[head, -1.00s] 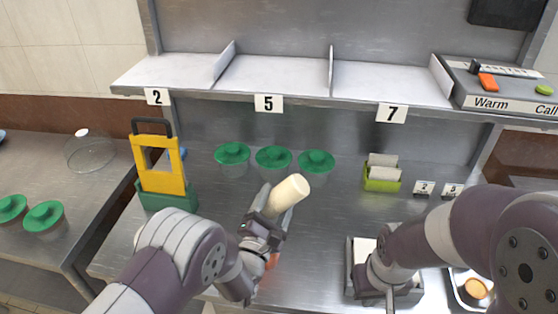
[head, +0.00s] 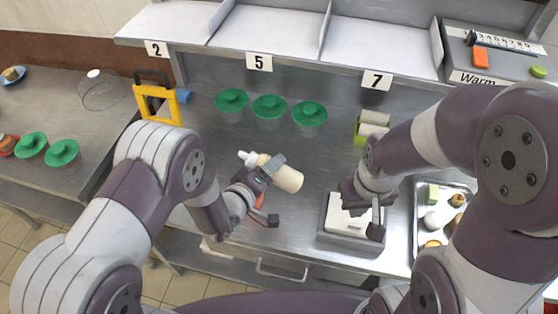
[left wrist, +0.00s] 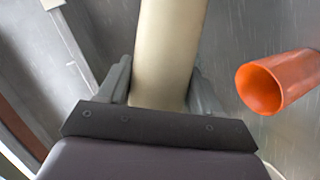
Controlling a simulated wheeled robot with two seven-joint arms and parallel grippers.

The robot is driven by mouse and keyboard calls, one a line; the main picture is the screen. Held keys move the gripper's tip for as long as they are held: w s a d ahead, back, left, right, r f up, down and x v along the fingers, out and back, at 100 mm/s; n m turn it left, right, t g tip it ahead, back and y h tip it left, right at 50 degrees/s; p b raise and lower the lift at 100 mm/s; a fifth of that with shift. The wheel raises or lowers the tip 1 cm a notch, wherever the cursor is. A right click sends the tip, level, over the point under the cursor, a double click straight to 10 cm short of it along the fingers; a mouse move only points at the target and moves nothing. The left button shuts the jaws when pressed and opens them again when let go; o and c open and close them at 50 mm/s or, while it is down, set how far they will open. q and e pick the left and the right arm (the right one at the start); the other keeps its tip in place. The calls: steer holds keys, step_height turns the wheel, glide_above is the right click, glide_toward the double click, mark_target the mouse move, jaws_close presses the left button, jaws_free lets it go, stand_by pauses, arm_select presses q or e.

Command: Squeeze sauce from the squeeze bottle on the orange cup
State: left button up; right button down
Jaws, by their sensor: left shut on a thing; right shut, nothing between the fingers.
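The squeeze bottle (head: 288,179) is cream with a white nozzle. My left gripper (head: 270,168) is shut around its body and holds it tilted, nozzle toward the left, in the head view. In the left wrist view the bottle (left wrist: 168,50) runs up between the fingers. The orange cup (left wrist: 262,88) lies to the right of the bottle there, apart from it, its open mouth visible. In the head view only an orange patch (head: 260,200) shows beside my left gripper, mostly hidden. My right gripper (head: 368,212) is shut and empty above a grey box.
The grey box (head: 350,240) with a pale inside stands at the counter front. Several green-lidded containers (head: 270,107) stand at the back. A numbered shelf (head: 290,50) runs above.

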mark_target(258, 160)
arm_select(q)
steer(key=r+m+p, duration=0.1)
steer(key=r, duration=0.1)
steer(key=a+r+m+y+p, duration=0.1)
steer(key=p, duration=0.1)
steer(key=a+r+m+y+p, duration=0.1)
steer(key=r+p, duration=0.1)
steer(key=shift+w+a+r, duration=0.25)
steer(key=shift+w+r, duration=0.1)
steer(key=shift+w, duration=0.05)
steer(key=r+m+y+p, duration=0.1)
steer(key=r+p, duration=0.1)
steer(key=a+r+m+y+p, duration=0.1)
steer(key=r+m+p, duration=0.1)
steer(key=a+r+m+y+p, duration=0.1)
steer(key=r+p, duration=0.1)
steer(key=r, duration=0.1)
steer(key=shift+w+t, duration=0.3)
steer(key=shift+t, duration=0.1)
steer(key=shift+a+r+m+y+p, duration=0.2)
steer(key=shift+r+m+y+p, duration=0.1)
steer(key=shift+m, duration=0.2)
steer(key=shift+w+a, duration=0.15)
steer(key=shift+a, duration=0.05)
steer(key=shift+d, duration=0.1)
